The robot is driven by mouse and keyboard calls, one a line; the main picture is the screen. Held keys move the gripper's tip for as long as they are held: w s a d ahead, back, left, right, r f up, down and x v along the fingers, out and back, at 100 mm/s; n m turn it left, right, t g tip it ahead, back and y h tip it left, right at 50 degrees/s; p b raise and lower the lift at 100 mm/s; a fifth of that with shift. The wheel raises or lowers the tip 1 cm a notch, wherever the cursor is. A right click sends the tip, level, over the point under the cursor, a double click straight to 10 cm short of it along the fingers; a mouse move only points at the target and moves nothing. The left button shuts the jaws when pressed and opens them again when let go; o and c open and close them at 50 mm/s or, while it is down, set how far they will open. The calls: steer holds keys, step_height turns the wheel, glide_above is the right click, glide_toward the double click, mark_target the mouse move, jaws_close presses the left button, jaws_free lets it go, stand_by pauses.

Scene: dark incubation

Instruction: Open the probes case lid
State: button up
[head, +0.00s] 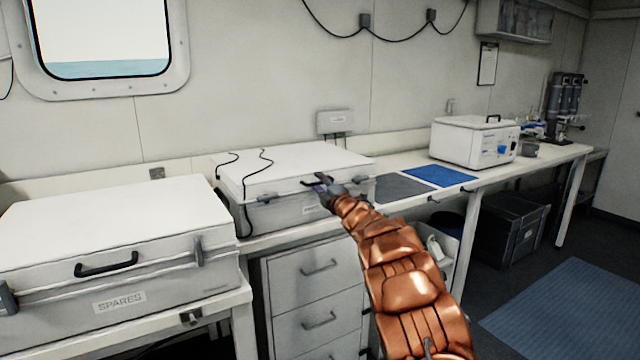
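A white case (290,162) with a flat lid stands on the bench at the middle of the head view, its lid down. Its front label is too small and too covered to read; the other case is marked SPARES, so I take this one as the probes case. Black cables lie over its lid and hang at its left side. My gripper (325,187) is at the case's front, by the dark handle. The gripper is small and dark here, so I cannot tell its opening or whether it touches the handle. My orange arm hides the case's lower right front.
A closed white SPARES case (110,225) stands at the left. Drawers (315,290) are below the bench. A blue mat (440,176) and a dark mat (400,188) lie right of the middle case, before a white box (470,142). Wall and cables are behind.

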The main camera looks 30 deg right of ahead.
steer(key=shift+w, duration=0.1)
steer(key=shift+c, duration=0.4)
jaws_close()
stand_by(0.3)
